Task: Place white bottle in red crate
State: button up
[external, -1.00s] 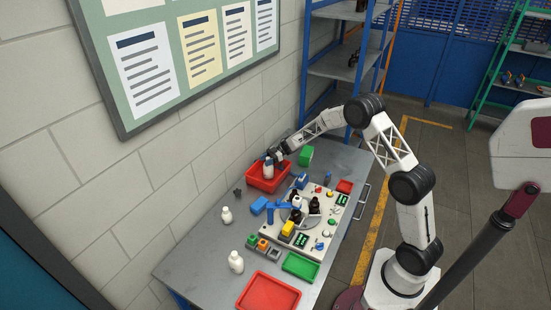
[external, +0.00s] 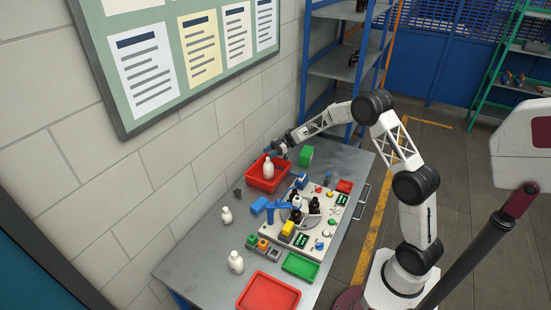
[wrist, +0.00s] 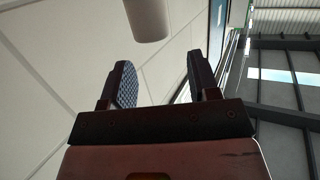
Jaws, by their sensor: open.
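A white bottle (external: 268,169) stands upright inside the red crate (external: 285,176) at the far end of the table. My gripper (external: 270,150) is just above and behind this bottle, apart from it as far as I can see. In the wrist view my gripper (wrist: 160,78) has its two fingers spread with nothing between them. Two more white bottles, one in the middle (external: 226,215) and one nearer (external: 236,263), stand on the left side of the table. Another white-topped bottle (external: 297,202) stands among dark bottles (external: 314,206) on the central fixture.
The grey table (external: 200,258) runs along a block wall. A green block (external: 306,155) sits right of the crate. A blue block (external: 259,205) lies in front of it. A red tray (external: 268,293) and a green tray (external: 301,267) are at the near end. A pale cylinder (wrist: 149,18) shows in the wrist view.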

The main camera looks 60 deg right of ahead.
jog(key=shift+r, duration=1.75)
jog(key=shift+w+a+r+t+h, duration=0.1)
jog(key=shift+a+r+t+h, duration=0.25)
jog(key=shift+r, duration=0.2)
jog(key=s+a+r+m+t+h, duration=0.1)
jog(key=a+r+m+t+h, duration=0.15)
jog(key=r, duration=0.45)
jog(key=s+a+r+m+t+h, duration=0.2)
jog(key=a+r+t+h, duration=0.15)
jog(key=r, duration=0.25)
jog(key=s+a+r+m+h, duration=0.2)
jog(key=s+r+m+h, duration=0.25)
jog(key=s+h, duration=0.4)
jog(key=s+a+f+m+g, duration=0.1)
jog(key=s+a+f+g, duration=0.1)
jog(key=s, duration=1.3)
jog(key=s+a+f+m+g, duration=0.1)
jog(key=s+a+f+g, duration=0.2)
jog(key=s, duration=1.3)
jog(key=s+a+f+m+g+y, duration=0.1)
jog(key=s+a+g, duration=0.5)
jog(key=s, duration=0.9)
jog(key=a+f, duration=0.1)
jog(key=a, duration=0.2)
jog(key=shift+s+f+m, duration=0.15)
jog(key=shift+s+m, duration=0.15)
jog(key=shift+s, duration=0.05)
